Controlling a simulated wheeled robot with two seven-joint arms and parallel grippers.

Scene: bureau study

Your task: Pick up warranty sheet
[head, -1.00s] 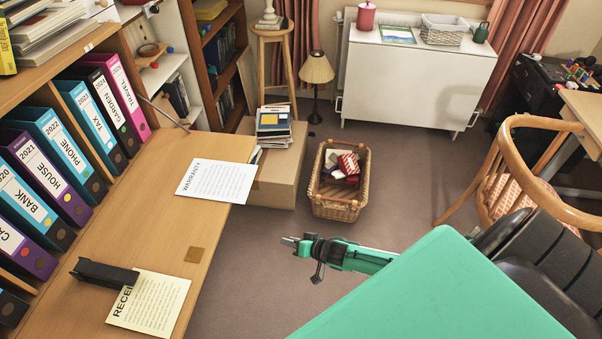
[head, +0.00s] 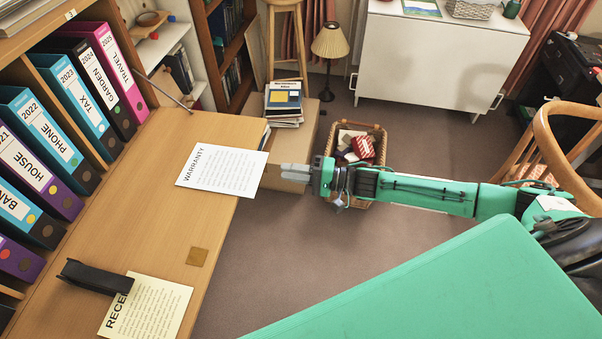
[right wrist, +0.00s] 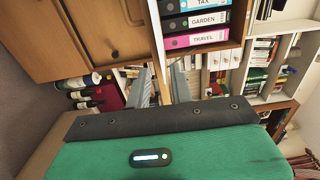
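The warranty sheet (head: 215,170), a white printed page, lies flat on the wooden desk top (head: 175,215). Its right side sticks out past the desk's edge. My right gripper (head: 290,171) comes in from the right, off the desk's edge, with its fingertips a short way right of the sheet and apart from it. In the right wrist view the two fingers of the gripper (right wrist: 161,86) stand apart with nothing between them. I cannot make out the sheet in that view. My left gripper is not in view.
A yellow receipt sheet (head: 155,305) lies on the desk, partly under a black object (head: 97,277). Ring binders (head: 70,90) line the left side. Beyond the edge stand a cardboard box (head: 290,175) with books and a wicker basket (head: 378,133). A wooden chair (head: 550,140) stands right.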

